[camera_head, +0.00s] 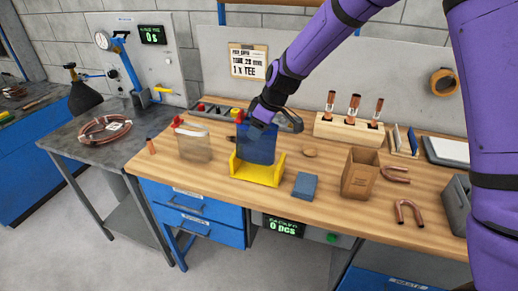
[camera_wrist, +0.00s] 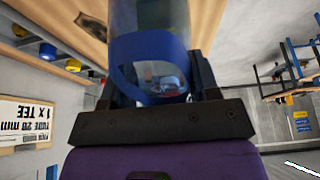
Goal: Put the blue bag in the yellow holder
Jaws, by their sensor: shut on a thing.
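The blue bag (camera_head: 256,146) is translucent and hangs roughly upright from my gripper (camera_head: 264,116). In the wrist view, my gripper (camera_wrist: 154,85) is shut on the bag's blue rim (camera_wrist: 150,62), which shows between the fingers. The yellow holder (camera_head: 256,175) is on the wooden bench under the bag, with low raised sides. The bag's lower edge lines up with the space between those sides. I cannot tell whether it touches the holder's floor.
A wooden rack (camera_head: 348,130) with copper pieces is behind. Copper bends (camera_head: 410,211) lie at right.

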